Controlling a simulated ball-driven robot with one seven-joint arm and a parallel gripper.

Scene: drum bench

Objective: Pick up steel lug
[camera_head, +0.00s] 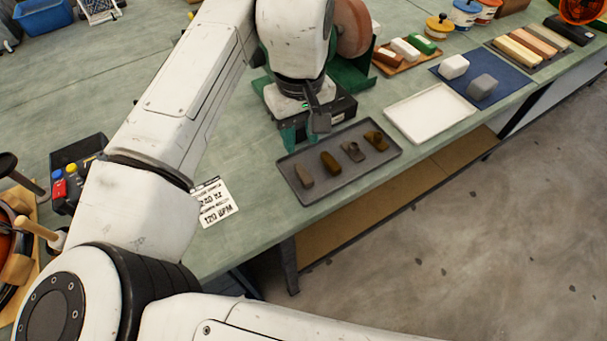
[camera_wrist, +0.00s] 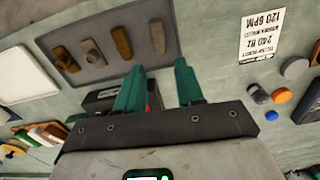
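A dark grey tray (camera_head: 285,165) on the green bench holds a row of small metal pieces. The greyish one, third from the left in the head view, looks like the steel lug (camera_head: 353,151); in the wrist view it appears as a tan-grey piece (camera_wrist: 93,52). The other pieces are a brown-grey block (camera_head: 304,176), a brass-brown block (camera_head: 331,163) and a bronze piece (camera_head: 376,140). My gripper (camera_wrist: 158,72) has two green fingers apart with nothing between them. It is above the bench, beyond the tray's far edge in the head view, clear of the lug.
A white tray (camera_head: 430,112) lies right of the grey tray. A blue mat (camera_head: 452,82) with two blocks is behind it. A printed card (camera_head: 214,203) lies to the left. A wheel (camera_head: 350,28) on a green stand is behind my gripper. The bench's front edge is close to the grey tray.

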